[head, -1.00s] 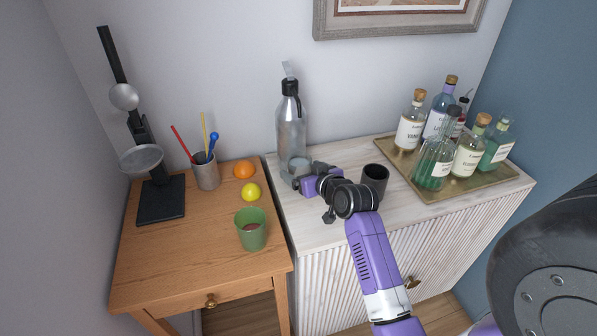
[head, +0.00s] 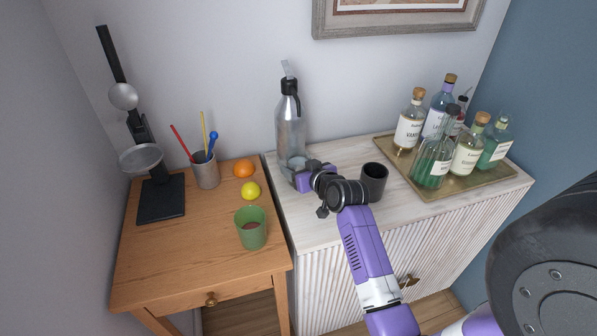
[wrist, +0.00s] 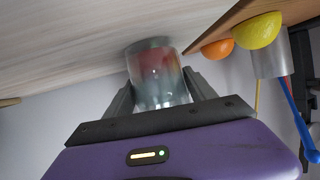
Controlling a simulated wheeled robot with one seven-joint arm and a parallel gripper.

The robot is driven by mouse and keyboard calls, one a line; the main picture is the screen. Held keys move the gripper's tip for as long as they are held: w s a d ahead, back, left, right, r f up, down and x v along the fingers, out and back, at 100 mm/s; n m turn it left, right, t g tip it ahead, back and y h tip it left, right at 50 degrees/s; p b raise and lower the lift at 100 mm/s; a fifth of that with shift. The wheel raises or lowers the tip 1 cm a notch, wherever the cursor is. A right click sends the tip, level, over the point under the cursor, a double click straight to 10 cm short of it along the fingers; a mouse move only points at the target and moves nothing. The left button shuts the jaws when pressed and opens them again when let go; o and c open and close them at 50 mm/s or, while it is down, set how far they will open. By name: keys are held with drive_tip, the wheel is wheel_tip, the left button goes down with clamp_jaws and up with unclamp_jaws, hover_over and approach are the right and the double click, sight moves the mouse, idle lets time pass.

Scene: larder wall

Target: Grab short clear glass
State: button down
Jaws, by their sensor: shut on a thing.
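The short clear glass (wrist: 156,75) stands between my gripper's two dark fingers in the wrist view, with a finger on each side of it. In the head view the glass (head: 297,165) shows in front of the tall grey bottle on the white cabinet, partly hidden by my gripper. My gripper (head: 300,178) is shut on the glass, low over the cabinet's left part. It also fills the lower wrist view (wrist: 160,100). I cannot tell whether the glass touches the cabinet top.
The tall grey bottle (head: 290,125) stands just behind the glass. A dark cup (head: 373,183) is right of my wrist. A tray (head: 440,193) of bottles is farther right. The wooden table (head: 190,245) at left holds a green cup (head: 251,230), a lemon (head: 251,190) and an orange (head: 244,168).

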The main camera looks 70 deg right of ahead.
drive_tip(key=shift+r, duration=0.25)
drive_tip(key=shift+s+a+r, duration=0.15)
drive_tip(key=shift+r, duration=0.15)
drive_tip(key=shift+r+b, duration=0.45)
drive_tip(key=shift+r, duration=2.5)
drive_tip(key=s+a, duration=1.2)
drive_tip(key=a, duration=0.2)
drive_tip(key=shift+s+a, duration=0.25)
drive_tip(key=shift+a, duration=0.1)
